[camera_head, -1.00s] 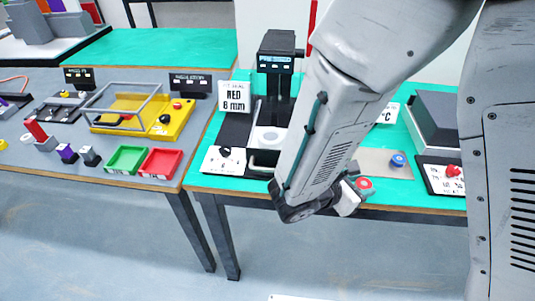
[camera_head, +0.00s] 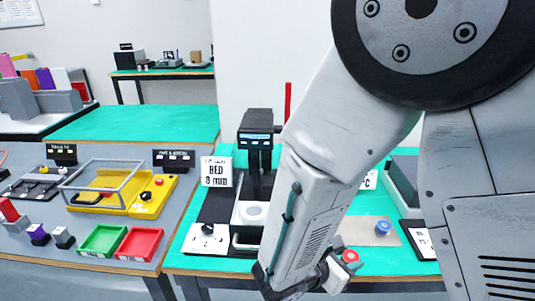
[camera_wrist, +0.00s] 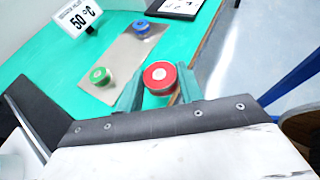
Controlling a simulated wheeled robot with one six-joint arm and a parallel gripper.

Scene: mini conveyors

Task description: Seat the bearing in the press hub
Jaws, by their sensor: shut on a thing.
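A red bearing-like ring with a pale centre (camera_wrist: 159,77) sits between the teal fingers of my gripper (camera_wrist: 159,88) in the wrist view. My gripper is shut on it, with the green table edge behind. In the head view my gripper (camera_head: 335,272) is low, at the front of the green table and right of the press. The press (camera_head: 256,131) stands with a pale round hub (camera_head: 251,212) on its base. The hub looks empty, though my forearm stands close at its right.
A metal plate (camera_wrist: 117,58) carries a green round part (camera_wrist: 100,76) and a blue one (camera_wrist: 141,28). A sign (camera_head: 217,172) stands left of the press. Green (camera_head: 103,240) and red (camera_head: 138,243) trays and a yellow framed fixture (camera_head: 148,197) lie left.

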